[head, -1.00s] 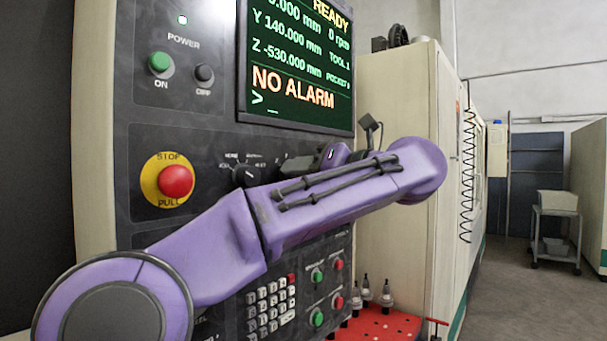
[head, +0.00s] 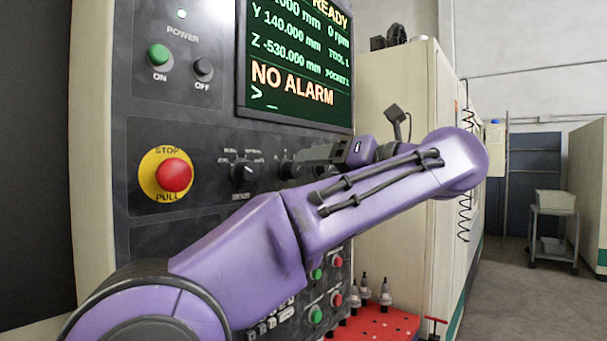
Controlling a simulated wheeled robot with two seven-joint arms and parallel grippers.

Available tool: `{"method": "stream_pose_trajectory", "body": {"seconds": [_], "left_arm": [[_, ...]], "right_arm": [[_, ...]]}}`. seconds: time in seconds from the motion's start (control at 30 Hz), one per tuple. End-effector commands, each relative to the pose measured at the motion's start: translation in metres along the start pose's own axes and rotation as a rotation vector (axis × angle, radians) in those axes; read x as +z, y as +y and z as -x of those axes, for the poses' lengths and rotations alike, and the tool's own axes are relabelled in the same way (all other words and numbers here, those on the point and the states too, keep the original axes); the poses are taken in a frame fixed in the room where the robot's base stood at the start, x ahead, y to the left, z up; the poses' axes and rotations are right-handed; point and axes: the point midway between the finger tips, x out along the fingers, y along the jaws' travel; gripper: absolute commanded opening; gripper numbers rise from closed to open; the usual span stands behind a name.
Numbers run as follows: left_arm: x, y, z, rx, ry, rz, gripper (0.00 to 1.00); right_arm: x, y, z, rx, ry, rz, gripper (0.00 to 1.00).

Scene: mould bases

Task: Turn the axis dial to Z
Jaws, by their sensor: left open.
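A black dial (head: 288,169) on the control panel shows just left of my left gripper; its lower part is hidden by my purple arm. I cannot read its small marks or where it points. Another black dial (head: 243,173) with small labels around it sits further left, in full view. My left gripper (head: 307,158) is open, its dark fingers reaching left along the panel face close to the partly hidden dial. I cannot tell whether they touch it. My right gripper is not in view.
A red stop button (head: 174,175) on a yellow disc is at the left. The screen (head: 297,65) above reads NO ALARM. My arm covers much of the lower panel. A red tool tray (head: 380,325) holds several tool holders below right.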

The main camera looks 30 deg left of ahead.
Motion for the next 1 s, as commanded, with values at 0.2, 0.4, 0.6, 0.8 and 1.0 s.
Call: {"method": "stream_pose_trajectory", "body": {"seconds": [0.2, 0.4, 0.6, 0.8, 1.0], "left_arm": [[0.001, 0.0, 0.046, 0.001, -0.002, 0.002, 0.62], [0.0, 0.0, 0.058, -0.001, 0.0, 0.0, 0.62], [0.0, 0.0, 0.058, -0.001, 0.0, -0.001, 0.62], [0.0, 0.0, 0.058, -0.001, 0.0, 0.004, 0.62], [0.028, -0.008, 0.066, 0.129, -0.253, -0.11, 0.62]], "right_arm": [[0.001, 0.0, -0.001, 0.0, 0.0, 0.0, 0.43], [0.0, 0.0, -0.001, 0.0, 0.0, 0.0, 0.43], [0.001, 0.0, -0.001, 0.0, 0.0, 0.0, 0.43], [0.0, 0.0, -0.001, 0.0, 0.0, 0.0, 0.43], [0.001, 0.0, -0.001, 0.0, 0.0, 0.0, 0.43]]}}
